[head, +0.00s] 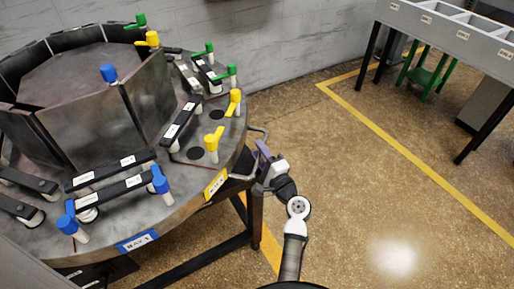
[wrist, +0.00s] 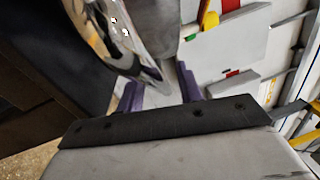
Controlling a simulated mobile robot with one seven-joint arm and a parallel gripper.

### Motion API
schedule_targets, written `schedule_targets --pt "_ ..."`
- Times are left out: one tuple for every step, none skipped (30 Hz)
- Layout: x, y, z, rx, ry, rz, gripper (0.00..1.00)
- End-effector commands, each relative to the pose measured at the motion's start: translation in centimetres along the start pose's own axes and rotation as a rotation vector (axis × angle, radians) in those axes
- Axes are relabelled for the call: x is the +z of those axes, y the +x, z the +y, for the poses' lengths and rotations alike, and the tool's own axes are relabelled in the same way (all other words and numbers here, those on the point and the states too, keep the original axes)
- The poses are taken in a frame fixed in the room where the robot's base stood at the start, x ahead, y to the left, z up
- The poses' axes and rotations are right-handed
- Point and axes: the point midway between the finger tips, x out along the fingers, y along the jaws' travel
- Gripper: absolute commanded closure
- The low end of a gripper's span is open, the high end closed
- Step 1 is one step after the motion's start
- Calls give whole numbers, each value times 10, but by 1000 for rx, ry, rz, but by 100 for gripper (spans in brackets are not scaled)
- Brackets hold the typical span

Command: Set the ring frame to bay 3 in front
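The ring frame (head: 172,210) is a large round grey metal turntable at the left of the head view. A blue plate (head: 137,242) on its rim seems to read BAY 1; a yellow plate (head: 215,184) reads BAY with an unclear number. Green-topped pegs (head: 232,76) mark another sector at the back right. A bent metal handle (head: 260,130) sticks out from the right rim. My gripper (head: 263,150), with purple fingers, is at this handle. In the wrist view the fingers (wrist: 162,92) stand apart, with shiny curved metal (wrist: 110,40) beside and partly between them; contact is unclear.
Yellow pegs (head: 235,102), blue pegs (head: 160,180) and black bars (head: 122,190) stand on the frame around a raised metal hub. A grey compartment table (head: 440,25) and green stool (head: 425,75) are at the back right. The floor between is clear.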

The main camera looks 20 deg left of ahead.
Motion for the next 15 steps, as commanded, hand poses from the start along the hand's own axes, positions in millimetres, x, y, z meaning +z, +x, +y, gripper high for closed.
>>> schedule_targets --pt "0 0 0 0 0 0 64" --pt "0 0 0 0 0 0 64" --pt "0 0 0 0 0 0 64" --pt "0 0 0 0 0 0 64" --pt "0 0 0 0 0 0 64" --pt "0 0 0 0 0 0 64" --pt "0 0 0 0 0 0 64" --pt "0 0 0 0 0 0 67" --pt "0 0 0 0 0 0 72" --pt "0 0 0 0 0 0 76" --pt "0 0 0 0 0 0 80" --pt "0 0 0 0 0 0 85" --pt "0 0 0 0 0 0 89" --pt "0 0 0 0 0 0 93" --pt "0 0 0 0 0 0 98"
